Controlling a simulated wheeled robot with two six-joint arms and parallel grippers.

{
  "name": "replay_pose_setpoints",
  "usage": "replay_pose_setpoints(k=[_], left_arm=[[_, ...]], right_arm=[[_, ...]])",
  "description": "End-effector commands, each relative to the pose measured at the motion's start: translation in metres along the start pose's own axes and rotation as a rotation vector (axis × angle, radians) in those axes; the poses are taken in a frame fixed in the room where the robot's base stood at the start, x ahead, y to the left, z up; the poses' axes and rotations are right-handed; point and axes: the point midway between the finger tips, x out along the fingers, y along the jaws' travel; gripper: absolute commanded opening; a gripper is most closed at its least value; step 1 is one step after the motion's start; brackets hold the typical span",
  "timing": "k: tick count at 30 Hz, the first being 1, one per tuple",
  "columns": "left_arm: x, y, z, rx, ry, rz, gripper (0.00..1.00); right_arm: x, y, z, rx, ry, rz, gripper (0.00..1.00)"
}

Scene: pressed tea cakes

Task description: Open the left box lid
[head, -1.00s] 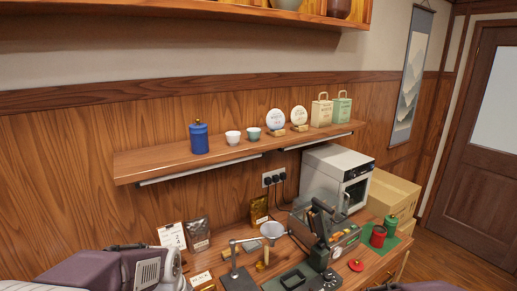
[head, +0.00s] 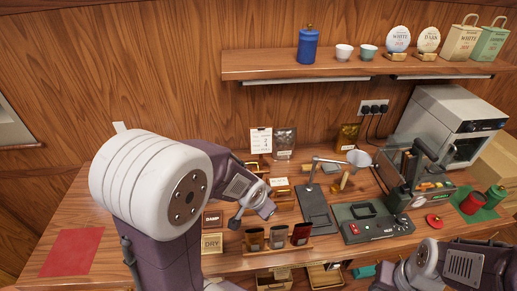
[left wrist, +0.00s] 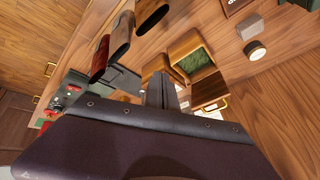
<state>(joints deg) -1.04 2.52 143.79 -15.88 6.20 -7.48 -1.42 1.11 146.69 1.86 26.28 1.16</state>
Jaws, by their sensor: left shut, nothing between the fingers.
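Small wooden boxes with brass fittings sit at the back of the counter in the head view. One box (head: 257,168) is by the upright card, and another (head: 284,198) is nearer, partly behind my left gripper (head: 266,209). In the left wrist view, a wooden piece with a green inner panel (left wrist: 195,62) lies beside a wooden box with a brass handle (left wrist: 209,90). I cannot tell whether the green panel belongs to a lid. My left gripper (left wrist: 162,92) is shut and empty, close to these boxes. My right arm shows at lower right; its fingertips are not clear.
Three caddies (head: 278,238) stand on a tray nearer me. A damp/dry sign (head: 212,233) stands left of them. A scale (head: 372,224) and a press (head: 415,180) are to the right. The counter is clear around the red mat (head: 72,252) at left.

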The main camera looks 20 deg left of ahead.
Motion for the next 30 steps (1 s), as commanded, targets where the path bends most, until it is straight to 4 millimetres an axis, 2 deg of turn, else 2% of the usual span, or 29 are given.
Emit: replay_pose_setpoints(k=[1,3,5,6,8,10,12,15,20,23,30], left_arm=[[-0.009,-0.021,-0.036,0.147,0.095,-0.034,0.0],[-0.022,-0.049,-0.078,0.351,0.217,-0.067,0.0],[-0.034,-0.072,-0.101,0.498,0.294,-0.07,0.0],[-0.041,-0.087,-0.106,0.566,0.327,-0.06,0.0],[-0.045,-0.106,-0.101,0.61,0.344,-0.038,0.0],[-0.047,-0.128,-0.081,0.589,0.314,-0.019,0.0],[-0.047,-0.145,-0.059,0.528,0.272,-0.014,0.0],[-0.047,-0.157,-0.041,0.476,0.245,-0.017,0.0],[-0.043,-0.159,-0.037,0.467,0.241,-0.023,0.0],[-0.034,-0.159,-0.039,0.469,0.241,-0.022,0.0],[0.01,-0.156,-0.05,0.468,0.24,-0.02,0.0]], right_arm=[[-0.02,0.0,-0.002,0.0,0.0,0.0,0.36],[-0.049,-0.001,-0.005,0.0,0.0,0.0,0.36],[-0.079,-0.002,-0.008,0.0,0.001,0.0,0.36],[-0.099,-0.002,-0.011,0.0,0.001,0.0,0.36],[-0.121,-0.002,-0.013,0.0,0.002,0.0,0.36],[-0.141,-0.003,-0.015,0.0,0.001,0.0,0.36],[-0.153,-0.003,-0.016,0.0,0.001,0.0,0.36],[-0.158,-0.003,-0.017,0.0,0.001,0.0,0.36],[-0.153,-0.003,-0.016,0.0,0.0,0.0,0.36],[-0.152,-0.003,-0.016,0.0,0.0,0.0,0.36],[-0.152,-0.003,-0.016,0.0,0.0,0.0,0.36]])
